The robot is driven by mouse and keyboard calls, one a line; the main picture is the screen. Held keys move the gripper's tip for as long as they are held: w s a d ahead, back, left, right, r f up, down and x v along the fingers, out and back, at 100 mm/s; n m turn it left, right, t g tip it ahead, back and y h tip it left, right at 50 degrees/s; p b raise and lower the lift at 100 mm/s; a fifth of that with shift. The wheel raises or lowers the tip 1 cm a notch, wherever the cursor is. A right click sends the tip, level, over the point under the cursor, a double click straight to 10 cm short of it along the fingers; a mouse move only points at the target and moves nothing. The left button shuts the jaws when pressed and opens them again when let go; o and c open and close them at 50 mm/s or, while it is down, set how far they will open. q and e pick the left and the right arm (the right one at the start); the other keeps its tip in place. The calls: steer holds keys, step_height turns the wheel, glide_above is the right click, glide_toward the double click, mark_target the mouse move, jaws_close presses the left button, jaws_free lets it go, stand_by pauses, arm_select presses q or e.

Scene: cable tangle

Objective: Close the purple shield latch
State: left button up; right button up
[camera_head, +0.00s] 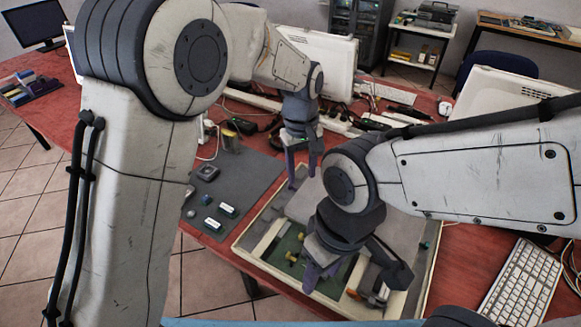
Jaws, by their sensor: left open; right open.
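I cannot make out the purple shield latch; the purple-grey surfaces I see belong to my gripper fingers. A shallow cream tray (254,262) on the table holds a green board (284,250) with small yellow parts. My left gripper (300,172) is open and empty, pointing down above the tray's back edge. My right gripper (345,287) is open over the tray's front part, fingers spread, and hides much of the board. A small orange and silver part (378,293) shows beside its right finger; I cannot tell whether they touch.
A white keyboard (521,284) lies at the right. Cables and another keyboard (385,93) crowd the back. My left arm blocks much of the left side.

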mark_target(293, 188)
arm_select(q)
steer(key=w+a+f+n+p, duration=0.1)
steer(key=w+f+n, duration=0.25)
steer(key=w, duration=0.25)
steer(key=w+a+f+n+p, duration=0.2)
steer(key=w+f+n, duration=0.15)
steer(key=w, duration=0.25)
steer(key=f, duration=0.6)
steer(key=f+p, duration=0.1)
steer(key=f, duration=0.3)
steer(key=shift+w+d+f, duration=0.1)
steer(key=shift+w+d, duration=0.05)
steer(key=shift+w, duration=0.2)
jaws_close()
